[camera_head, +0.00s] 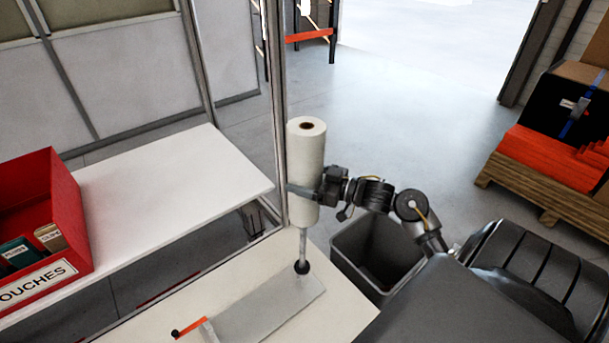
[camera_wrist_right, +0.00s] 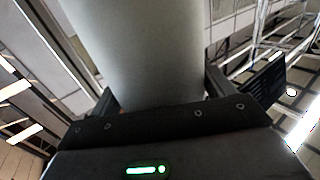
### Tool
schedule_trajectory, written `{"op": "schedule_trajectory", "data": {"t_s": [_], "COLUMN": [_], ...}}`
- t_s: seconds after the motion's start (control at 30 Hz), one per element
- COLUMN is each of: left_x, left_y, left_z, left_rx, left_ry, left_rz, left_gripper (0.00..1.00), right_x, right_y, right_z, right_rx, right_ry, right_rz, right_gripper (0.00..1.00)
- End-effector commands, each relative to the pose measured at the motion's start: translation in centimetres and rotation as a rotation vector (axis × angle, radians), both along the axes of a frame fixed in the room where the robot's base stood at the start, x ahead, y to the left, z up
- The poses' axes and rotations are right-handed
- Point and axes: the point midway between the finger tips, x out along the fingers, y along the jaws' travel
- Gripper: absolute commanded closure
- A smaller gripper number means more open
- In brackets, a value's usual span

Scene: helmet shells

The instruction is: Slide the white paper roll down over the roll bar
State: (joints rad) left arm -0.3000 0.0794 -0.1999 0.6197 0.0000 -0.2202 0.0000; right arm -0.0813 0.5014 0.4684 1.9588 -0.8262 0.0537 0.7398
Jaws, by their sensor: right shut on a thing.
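The white paper roll (camera_head: 306,165) stands upright in the head view, with a dark core hole at its top. My right gripper (camera_head: 305,190) is shut around the roll's lower half from the right. In the right wrist view the roll (camera_wrist_right: 145,50) fills the space between the fingers of my right gripper (camera_wrist_right: 160,95). The thin metal roll bar (camera_head: 303,243) shows below the roll, rising from a black ball-like foot (camera_head: 302,267). The roll hides the bar's upper part, so I cannot tell whether its tip is inside the core. My left gripper is out of view.
A grey plate (camera_head: 265,308) and an orange-edged piece (camera_head: 190,328) lie on the white table (camera_head: 345,310). A red bin (camera_head: 75,215) stands on the left bench (camera_head: 180,185). A frame post (camera_head: 279,100) rises close to the roll. A grey waste bin (camera_head: 350,270) stands right.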

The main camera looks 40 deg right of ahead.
Motion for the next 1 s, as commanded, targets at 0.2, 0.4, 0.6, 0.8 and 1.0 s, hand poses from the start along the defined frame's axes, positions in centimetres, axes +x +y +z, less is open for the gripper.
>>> {"op": "schedule_trajectory", "data": {"t_s": [0.2, 0.4, 0.6, 0.8, 1.0], "left_x": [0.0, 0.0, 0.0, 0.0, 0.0], "left_y": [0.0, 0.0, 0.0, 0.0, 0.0], "left_z": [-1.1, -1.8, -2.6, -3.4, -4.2], "left_rx": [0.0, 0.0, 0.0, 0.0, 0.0], "left_ry": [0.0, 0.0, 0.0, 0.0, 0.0], "left_rz": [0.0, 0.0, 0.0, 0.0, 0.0], "left_gripper": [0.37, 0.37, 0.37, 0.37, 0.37], "right_x": [0.0, 0.0, 0.0, 0.0, 0.0], "right_y": [0.0, 0.1, 0.1, 0.1, 0.2], "right_z": [-1.4, -2.7, -4.0, -5.3, -6.6], "right_rx": [0.002, 0.001, 0.002, 0.001, 0.002], "right_ry": [-0.005, -0.006, -0.005, -0.005, -0.005], "right_rz": [0.0, 0.001, 0.0, 0.0, 0.001], "right_gripper": [0.74, 0.74, 0.74, 0.74, 0.74]}}
